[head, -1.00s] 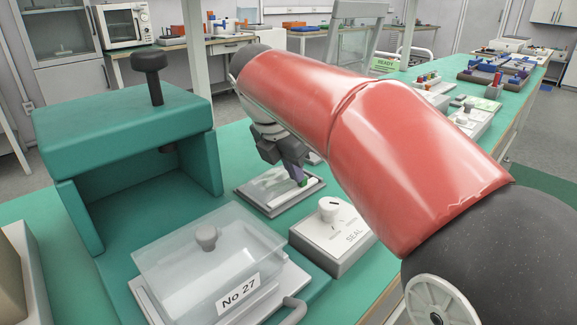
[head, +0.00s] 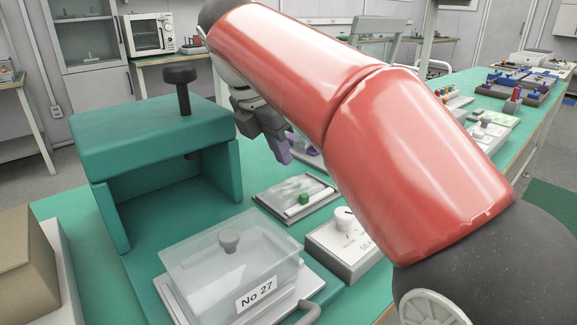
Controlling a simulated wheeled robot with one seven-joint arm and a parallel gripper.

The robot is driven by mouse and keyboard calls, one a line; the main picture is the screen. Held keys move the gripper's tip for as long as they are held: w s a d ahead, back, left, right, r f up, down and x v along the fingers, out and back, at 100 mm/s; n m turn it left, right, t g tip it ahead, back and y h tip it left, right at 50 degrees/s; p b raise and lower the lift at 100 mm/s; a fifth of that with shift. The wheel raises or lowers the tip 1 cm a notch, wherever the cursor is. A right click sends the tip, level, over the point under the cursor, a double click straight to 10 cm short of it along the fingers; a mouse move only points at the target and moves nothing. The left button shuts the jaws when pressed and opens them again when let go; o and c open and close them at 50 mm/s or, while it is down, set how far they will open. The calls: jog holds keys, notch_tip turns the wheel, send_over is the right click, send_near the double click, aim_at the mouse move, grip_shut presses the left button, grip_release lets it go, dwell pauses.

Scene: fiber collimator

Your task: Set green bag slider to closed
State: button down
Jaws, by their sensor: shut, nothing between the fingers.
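The green bag slider (head: 304,198) is a small green block on a white strip along the front of a clear bag (head: 285,188) in a shallow grey tray. It sits near the middle of the strip's visible length. Whether this is its closed end I cannot tell. My gripper (head: 284,152) is above and behind the tray, apart from the slider. Its purple-grey fingers are together and hold nothing. My red arm hides what lies to the right of the tray.
A clear-lidded box marked No 27 (head: 232,262) stands in front of the tray. A white SEAL box with a knob (head: 345,240) is to its right, partly behind my arm. A teal press frame (head: 150,130) stands to the left. Open air surrounds the gripper above the bench.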

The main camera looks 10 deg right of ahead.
jog(key=s+a, duration=0.3)
jog(key=a, duration=0.2)
jog(key=b, duration=0.4)
send_near(299, 205)
jog(key=f, duration=0.1)
jog(key=s+a+f, duration=0.1)
jog(key=f, duration=0.1)
jog(key=a+f, duration=0.1)
jog(key=f, duration=0.1)
jog(key=shift+s, duration=0.2)
jog(key=shift+w+d+r+p, duration=0.1)
jog(key=shift+w+d+p, duration=0.1)
jog(key=shift+w+d, duration=0.3)
jog(key=shift+w+d+r+p, duration=0.15)
jog(key=shift+w+d, duration=0.1)
jog(key=shift+d, duration=0.35)
jog(key=shift+w+d, duration=0.4)
jog(key=shift+d, duration=0.15)
